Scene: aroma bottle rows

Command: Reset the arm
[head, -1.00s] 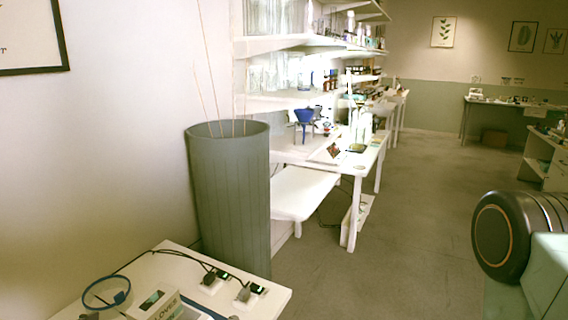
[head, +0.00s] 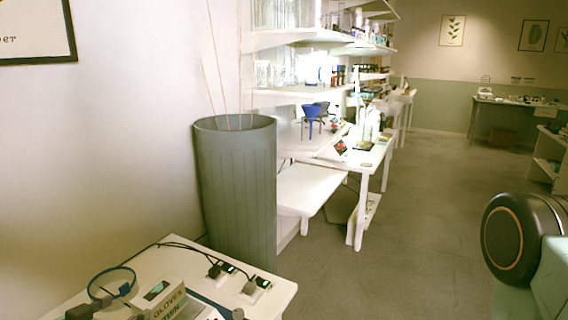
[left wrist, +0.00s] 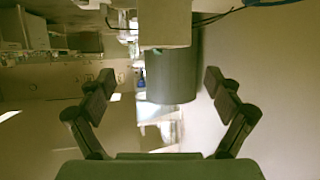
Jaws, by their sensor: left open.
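My left gripper (left wrist: 158,80) shows in the left wrist view, with its two dark fingers spread wide apart and nothing between them. That view is upside down, and the grey-green bin (left wrist: 172,75) lies behind the gap, apart from the fingers. In the head view I see no fingers. A round dark arm joint of mine (head: 514,240) and a pale link stand at the right edge. My right gripper is in neither view.
Shelves with glassware (head: 300,95) and a white bench (head: 318,178) line the wall. The floor (head: 420,220) is clear.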

